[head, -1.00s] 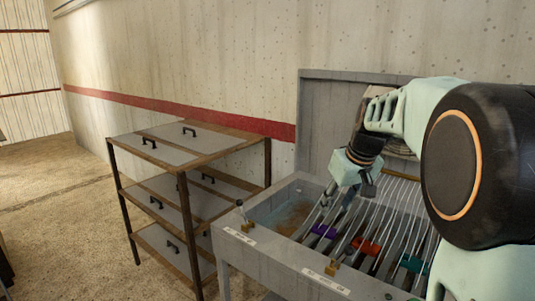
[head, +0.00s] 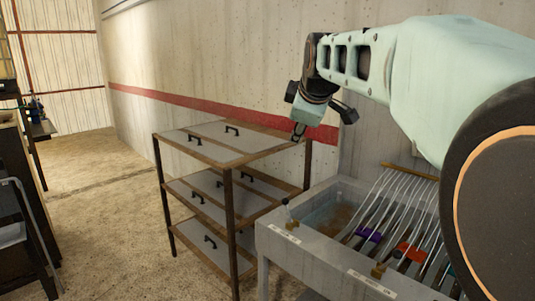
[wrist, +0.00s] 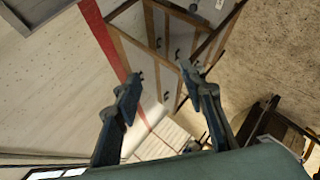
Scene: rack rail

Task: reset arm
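My gripper (head: 322,124) is raised in the air in front of the wall, above the right end of the shelf unit (head: 232,152) and left of the grey basin (head: 318,257). In the wrist view my gripper (wrist: 162,78) has its two fingers spread wide with nothing between them. My arm is bent, its upper part filling the right side of the head view and hiding part of the basin.
Metal rods (head: 385,205) slope in the basin, with a purple piece (head: 369,236) and a red-orange piece (head: 409,252) among them. Dark furniture (head: 22,200) stands at the left edge. The floor (head: 100,215) between it and the shelf unit is clear.

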